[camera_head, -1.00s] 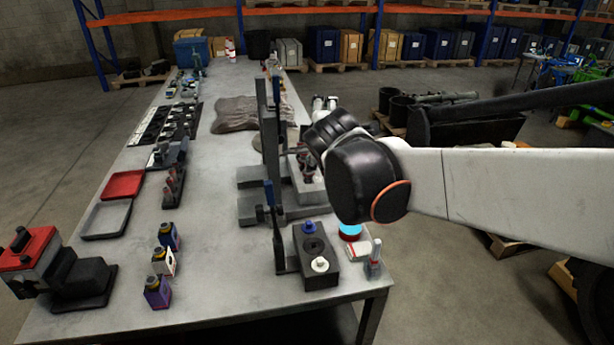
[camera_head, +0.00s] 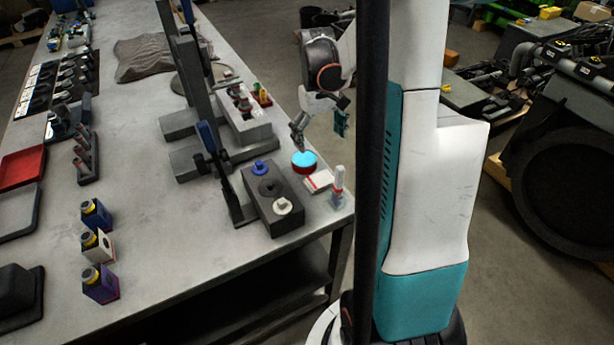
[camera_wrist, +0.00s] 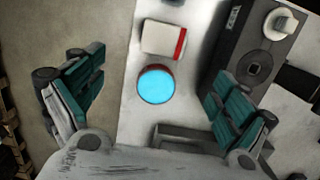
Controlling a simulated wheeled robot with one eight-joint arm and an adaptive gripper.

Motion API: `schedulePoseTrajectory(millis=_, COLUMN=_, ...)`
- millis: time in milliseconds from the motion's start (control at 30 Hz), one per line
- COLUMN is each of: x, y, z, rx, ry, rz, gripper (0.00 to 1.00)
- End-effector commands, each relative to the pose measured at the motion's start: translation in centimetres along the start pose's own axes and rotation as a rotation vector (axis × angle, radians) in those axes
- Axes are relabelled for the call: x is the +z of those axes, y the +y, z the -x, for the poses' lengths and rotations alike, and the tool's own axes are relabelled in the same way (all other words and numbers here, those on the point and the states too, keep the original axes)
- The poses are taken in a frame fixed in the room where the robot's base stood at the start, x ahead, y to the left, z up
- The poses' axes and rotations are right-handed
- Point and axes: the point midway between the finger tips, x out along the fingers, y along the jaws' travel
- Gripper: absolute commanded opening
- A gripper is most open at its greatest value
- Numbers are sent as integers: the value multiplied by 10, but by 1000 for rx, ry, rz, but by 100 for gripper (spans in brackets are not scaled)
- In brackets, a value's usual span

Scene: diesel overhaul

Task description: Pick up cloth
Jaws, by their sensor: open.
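A grey-brown crumpled cloth (camera_head: 145,57) lies flat toward the far end of the bench in the head view, well away from my gripper. A small white folded piece with a red stripe (camera_head: 318,180) lies near the bench's right edge; it could also be a cloth. It shows in the wrist view (camera_wrist: 163,39) beyond a red round tin with a bright blue top (camera_wrist: 156,85). My gripper (camera_head: 320,120) is open and empty above the bench edge by the tin. Its teal fingers (camera_wrist: 155,70) stand wide apart on either side of the tin in the wrist view.
A dark block with round knobs (camera_head: 272,198) and a small bottle (camera_head: 338,188) stand close to the folded piece. A tall dark upright fixture (camera_head: 190,60) rises left of my gripper. The bench (camera_head: 180,235) has clear room at front centre.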

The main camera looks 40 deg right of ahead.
Motion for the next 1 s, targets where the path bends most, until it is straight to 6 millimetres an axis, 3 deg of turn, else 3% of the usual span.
schedulePoseTrajectory(millis=400, x=1, y=-1, z=-69, rx=-6, ry=-6, rz=-6, gripper=94)
schedulePoseTrajectory(millis=767, x=2, y=-2, z=-93, rx=-5, ry=-6, rz=-5, gripper=94)
schedulePoseTrajectory(millis=1000, x=3, y=-7, z=-127, rx=-5, ry=-6, rz=-5, gripper=94)
